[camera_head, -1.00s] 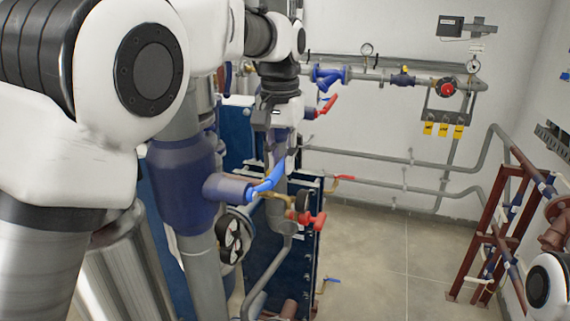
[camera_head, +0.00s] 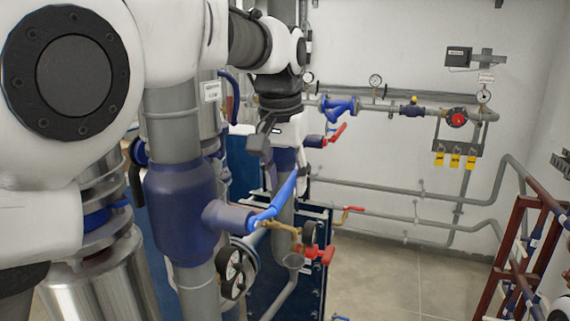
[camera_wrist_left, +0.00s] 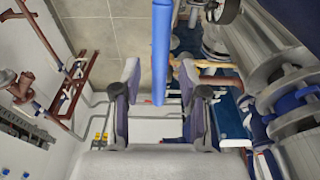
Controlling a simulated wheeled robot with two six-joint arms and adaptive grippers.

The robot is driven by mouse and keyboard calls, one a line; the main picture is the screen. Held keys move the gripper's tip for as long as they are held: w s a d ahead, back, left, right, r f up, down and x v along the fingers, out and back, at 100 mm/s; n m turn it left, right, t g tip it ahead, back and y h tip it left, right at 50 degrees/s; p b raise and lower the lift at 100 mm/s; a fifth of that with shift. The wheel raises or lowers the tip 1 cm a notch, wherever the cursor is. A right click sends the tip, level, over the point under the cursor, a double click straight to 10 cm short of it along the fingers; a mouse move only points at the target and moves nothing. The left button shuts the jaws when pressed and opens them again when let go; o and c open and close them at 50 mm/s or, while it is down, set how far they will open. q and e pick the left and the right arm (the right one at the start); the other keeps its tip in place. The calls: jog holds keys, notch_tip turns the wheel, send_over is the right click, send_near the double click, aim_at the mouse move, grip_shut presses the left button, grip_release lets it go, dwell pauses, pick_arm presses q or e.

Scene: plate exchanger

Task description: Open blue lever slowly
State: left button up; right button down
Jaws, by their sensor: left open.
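The blue lever (camera_head: 283,197) sticks out from a dark blue valve body (camera_head: 183,205) on a thick grey vertical pipe in the head view. It slants up to the right, its upper end just below my left gripper (camera_head: 268,140). In the left wrist view the lever (camera_wrist_left: 161,45) is a straight blue bar coming down from the top, between the two spread fingers of the left gripper (camera_wrist_left: 160,72). The fingers are open, with visible gaps on both sides of the bar. My right gripper is not in view.
Another red lever (camera_head: 338,132) is behind the gripper. A brown pipe rack (camera_head: 512,255) stands at right. The floor (camera_head: 385,280) between is clear.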

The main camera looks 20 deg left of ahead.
aim_at(281, 192)
pick_arm(q)
notch_tip(281, 192, up, 12)
jog(key=s, duration=0.2)
jog(key=shift+f, duration=0.2)
jog(key=shift+s, duration=0.15)
